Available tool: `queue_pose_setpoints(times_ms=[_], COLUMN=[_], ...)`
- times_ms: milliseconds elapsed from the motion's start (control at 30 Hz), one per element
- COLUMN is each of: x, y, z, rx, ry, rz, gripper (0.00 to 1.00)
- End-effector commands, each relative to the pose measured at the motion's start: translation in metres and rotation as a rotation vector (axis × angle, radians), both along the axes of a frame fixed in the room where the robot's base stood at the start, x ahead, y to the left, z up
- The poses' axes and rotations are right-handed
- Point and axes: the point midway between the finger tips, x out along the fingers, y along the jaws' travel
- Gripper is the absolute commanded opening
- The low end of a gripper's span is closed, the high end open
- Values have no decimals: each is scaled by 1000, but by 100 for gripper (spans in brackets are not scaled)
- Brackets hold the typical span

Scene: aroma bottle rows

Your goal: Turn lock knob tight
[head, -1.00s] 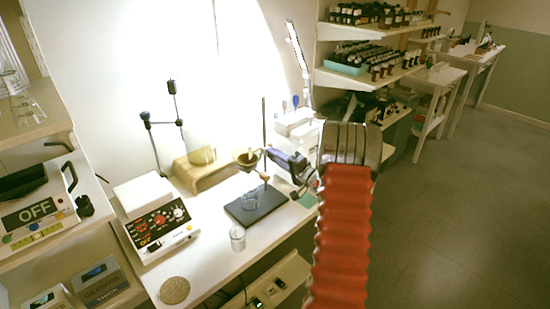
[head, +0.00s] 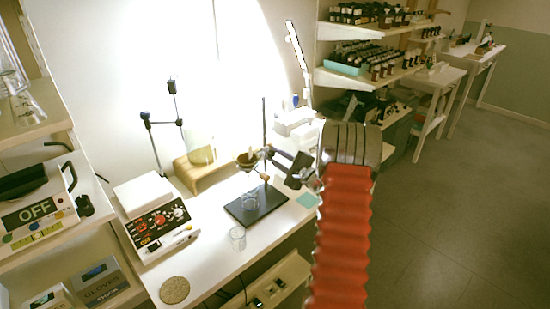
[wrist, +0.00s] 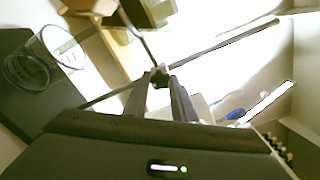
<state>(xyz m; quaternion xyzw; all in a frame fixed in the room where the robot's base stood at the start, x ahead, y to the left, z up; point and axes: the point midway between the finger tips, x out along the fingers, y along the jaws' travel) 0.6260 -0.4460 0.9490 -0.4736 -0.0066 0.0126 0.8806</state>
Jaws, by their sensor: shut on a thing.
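A retort stand with a dark base (head: 272,203) and a thin upright rod (head: 264,115) stands on the white bench. A funnel (head: 246,160) is held beside the rod. My gripper (head: 270,152) reaches in from the right at funnel height. In the wrist view, the fingertips of my gripper (wrist: 161,86) are closed around a small dark lock knob (wrist: 160,75) by the rod (wrist: 225,43), which runs slantwise there. The fingers hide part of the knob, and its tightness cannot be seen.
A beaker (head: 249,201) stands on the stand's base, and another beaker (head: 237,239) stands in front. A wooden rack (head: 196,174) stands behind, and a cork disc (head: 174,290) lies near the bench front.

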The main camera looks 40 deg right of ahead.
Motion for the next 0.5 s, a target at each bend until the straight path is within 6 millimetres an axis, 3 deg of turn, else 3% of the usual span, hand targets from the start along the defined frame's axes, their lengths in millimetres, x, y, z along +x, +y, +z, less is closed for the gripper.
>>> queue_pose_setpoints(times_ms=[500], x=[1], y=[0], z=[2], rx=[60], ry=[-2], rz=[0], gripper=[1])
